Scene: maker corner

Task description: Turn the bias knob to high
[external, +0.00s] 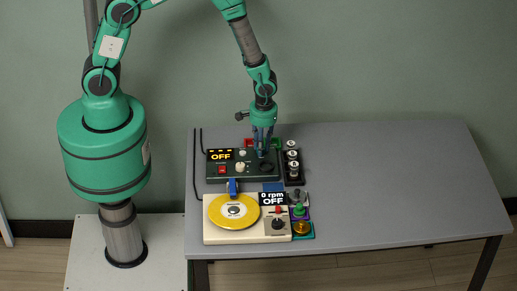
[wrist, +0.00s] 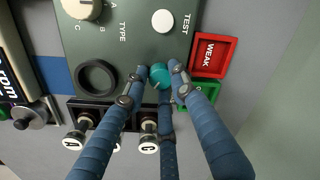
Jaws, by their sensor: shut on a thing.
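A dark green tester box (external: 238,166) with a display reading OFF stands on the table's left part; its panel fills the top of the wrist view (wrist: 125,50). My gripper (external: 262,154) points down over the box's right side. In the wrist view my blue fingers (wrist: 161,72) are closed around a small teal knob (wrist: 162,77), which seems to be the bias knob. Its label and scale are hidden, so I cannot tell its setting. A cream TYPE knob (wrist: 82,8) with letters A, B and C and a white TEST button (wrist: 162,21) are on the same panel.
A black ring socket (wrist: 96,77) is close left of my fingers. A red WEAK tray (wrist: 213,56) and a green tray (wrist: 198,97) lie beside the box. A rack of tubes (external: 292,162) and a yellow-disc turntable (external: 234,211) stand near. The table's right side is free.

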